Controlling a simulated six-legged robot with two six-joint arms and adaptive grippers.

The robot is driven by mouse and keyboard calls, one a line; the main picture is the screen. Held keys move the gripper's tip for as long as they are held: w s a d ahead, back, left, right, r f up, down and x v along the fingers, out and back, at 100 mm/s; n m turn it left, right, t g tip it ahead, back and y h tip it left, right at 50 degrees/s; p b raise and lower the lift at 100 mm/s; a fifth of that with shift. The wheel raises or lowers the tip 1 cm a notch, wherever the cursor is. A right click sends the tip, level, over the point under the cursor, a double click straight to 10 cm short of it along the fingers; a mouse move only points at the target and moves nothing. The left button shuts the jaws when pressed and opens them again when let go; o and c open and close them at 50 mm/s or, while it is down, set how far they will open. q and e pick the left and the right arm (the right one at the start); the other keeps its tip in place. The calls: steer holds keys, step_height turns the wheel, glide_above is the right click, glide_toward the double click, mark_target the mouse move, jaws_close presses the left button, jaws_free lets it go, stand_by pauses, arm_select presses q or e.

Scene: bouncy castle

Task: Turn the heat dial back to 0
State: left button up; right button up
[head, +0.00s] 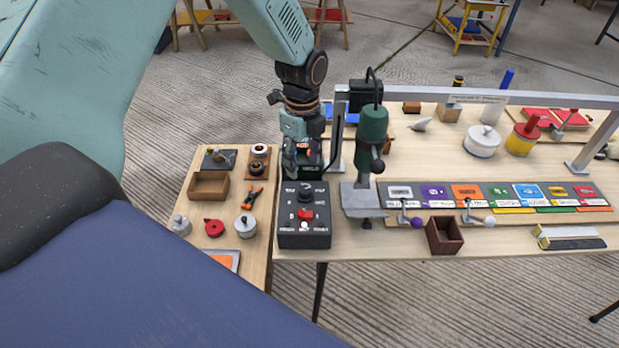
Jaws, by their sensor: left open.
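A black control box (304,235) stands at the left end of the long table. Its top carries a black knob (305,193) and a red knob (305,213) with small white markings. The markings are too small to read, so I cannot tell which knob is the heat dial or where it points. My left gripper (294,163) is open, just behind the control box and above the table. Its fingers are beside a second dark box (309,168) with an orange patch, which it partly hides. I cannot tell whether they touch it. My right gripper is out of view.
A green and black press-like tool (373,138) stands right of the control box. A grey overhead frame (480,96) spans the table behind. A row of coloured cards (480,194) and a brown open box (444,235) lie right. A side table (240,180) holds small parts.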

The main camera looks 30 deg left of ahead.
mark_target(304, 190)
arm_select(q)
steer(key=shift+d+f, duration=0.15)
steer(key=shift+d, duration=0.05)
steer(key=shift+d+f, duration=0.2)
steer(key=shift+f, duration=0.1)
steer(key=f, duration=0.6)
steer(key=shift+s+a, duration=0.2)
steer(key=shift+a, duration=0.1)
steer(key=shift+d+f+b, duration=0.2)
steer(key=shift+f+b, duration=0.1)
steer(key=shift+f, duration=0.05)
